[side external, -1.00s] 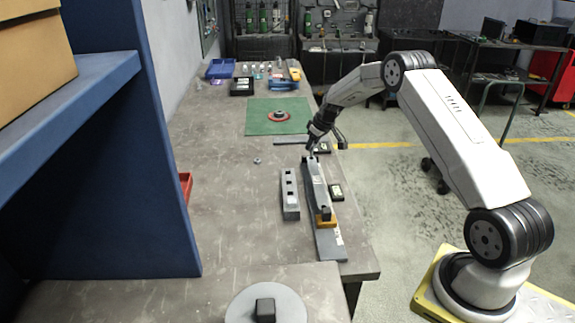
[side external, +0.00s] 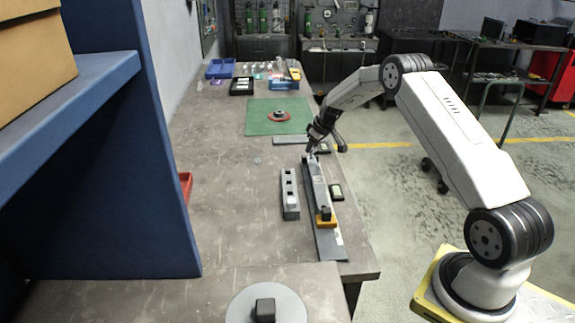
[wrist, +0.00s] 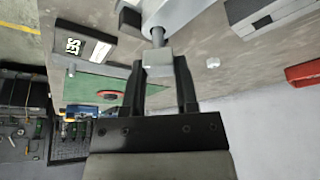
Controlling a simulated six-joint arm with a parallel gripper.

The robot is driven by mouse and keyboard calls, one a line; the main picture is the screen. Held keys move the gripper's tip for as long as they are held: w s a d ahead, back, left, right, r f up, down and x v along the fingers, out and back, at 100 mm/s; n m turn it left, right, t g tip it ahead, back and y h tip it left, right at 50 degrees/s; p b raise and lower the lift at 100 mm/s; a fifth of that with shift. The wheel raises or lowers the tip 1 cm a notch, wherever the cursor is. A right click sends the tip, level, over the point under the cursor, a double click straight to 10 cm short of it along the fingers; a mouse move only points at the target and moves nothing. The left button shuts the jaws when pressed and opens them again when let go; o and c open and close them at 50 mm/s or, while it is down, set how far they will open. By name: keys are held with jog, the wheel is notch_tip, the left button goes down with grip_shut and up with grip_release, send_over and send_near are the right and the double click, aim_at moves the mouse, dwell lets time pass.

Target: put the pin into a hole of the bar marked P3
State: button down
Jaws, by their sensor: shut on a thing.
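My gripper (wrist: 159,64) is shut on the pin, which shows a pale block-like head (wrist: 157,58) between the fingers and a darker round shank (wrist: 157,36) beyond it. In the side view my gripper (side external: 311,154) is at the far end of a long grey bar (side external: 317,185). The shank meets this bar (wrist: 178,14) in the wrist view; I cannot tell whether its tip is in a hole or only against the surface. A dark card with a white label (wrist: 72,46) lies beside the bar; its mark is hard to read.
A second grey bar with square openings (side external: 290,197) lies left of the long bar. An orange block (side external: 326,222) is at the long bar's near end. A green mat (side external: 262,122) lies farther back.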

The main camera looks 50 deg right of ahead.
jog(key=shift+f, duration=1.1)
dwell(1.5)
jog(key=shift+c, duration=1.5)
grip_release()
jog(key=shift+r, duration=0.15)
jog(key=shift+r, duration=2.85)
jog(key=shift+a, duration=0.1)
